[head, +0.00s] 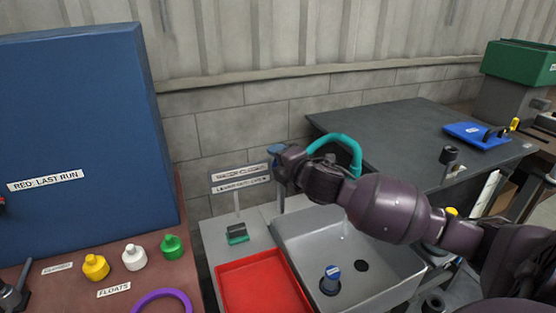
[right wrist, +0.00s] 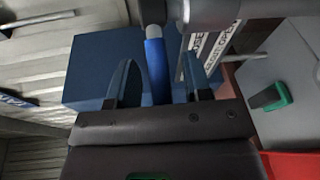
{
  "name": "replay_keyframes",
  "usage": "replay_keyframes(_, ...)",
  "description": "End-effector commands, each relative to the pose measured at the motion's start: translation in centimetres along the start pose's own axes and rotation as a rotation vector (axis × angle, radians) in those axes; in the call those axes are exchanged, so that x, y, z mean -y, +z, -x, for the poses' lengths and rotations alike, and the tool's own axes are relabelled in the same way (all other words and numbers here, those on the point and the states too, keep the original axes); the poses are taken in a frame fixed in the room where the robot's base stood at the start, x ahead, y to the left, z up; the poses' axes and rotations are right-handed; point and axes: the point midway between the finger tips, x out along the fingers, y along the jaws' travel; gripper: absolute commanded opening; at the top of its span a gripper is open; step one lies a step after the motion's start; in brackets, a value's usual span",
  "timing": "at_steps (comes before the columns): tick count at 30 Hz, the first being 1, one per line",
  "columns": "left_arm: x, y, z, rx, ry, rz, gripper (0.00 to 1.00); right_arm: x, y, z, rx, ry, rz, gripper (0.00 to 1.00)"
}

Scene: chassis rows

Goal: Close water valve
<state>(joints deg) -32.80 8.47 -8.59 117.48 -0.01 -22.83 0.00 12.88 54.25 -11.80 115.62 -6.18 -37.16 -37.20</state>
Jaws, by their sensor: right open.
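The water valve's blue lever handle (right wrist: 156,70) shows in the right wrist view between the two fingers of my right gripper (right wrist: 161,62). The fingers stand apart on either side of it, with a gap on both sides. The handle meets a grey metal body (right wrist: 215,12) at the top of that view. In the head view my right gripper (head: 278,158) is at the post behind the sink (head: 392,275), beside a small two-line sign (head: 240,178). The arm and hand hide most of the valve there.
A teal hose (head: 347,146) arches behind my right forearm. A red tray (head: 262,285) lies left of the sink, with a green-based block (head: 237,233) behind it. A tall blue panel (head: 85,120) stands at left. A blue-capped thing (head: 331,280) stands in the sink.

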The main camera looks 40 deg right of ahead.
Motion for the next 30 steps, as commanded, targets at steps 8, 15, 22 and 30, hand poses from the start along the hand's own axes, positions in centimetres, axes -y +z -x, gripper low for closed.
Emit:
replay_keyframes(8,0.0,-0.1,0.0,-0.001,0.0,0.0,0.43,0.0,0.0,0.0,0.0,0.0,0.0,0.18)
replay_keyframes(15,0.0,-0.1,0.0,-0.002,0.0,0.0,0.43,0.0,0.0,0.0,0.0,0.0,0.0,0.0)
replay_keyframes(22,0.0,-0.3,0.1,-0.006,0.0,0.0,0.43,-0.1,-0.1,0.0,0.012,-0.001,-0.002,0.0)
replay_keyframes(30,0.2,-1.7,0.6,-0.025,-0.003,0.001,0.43,-0.5,-0.5,-0.4,0.105,-0.012,-0.02,0.0)
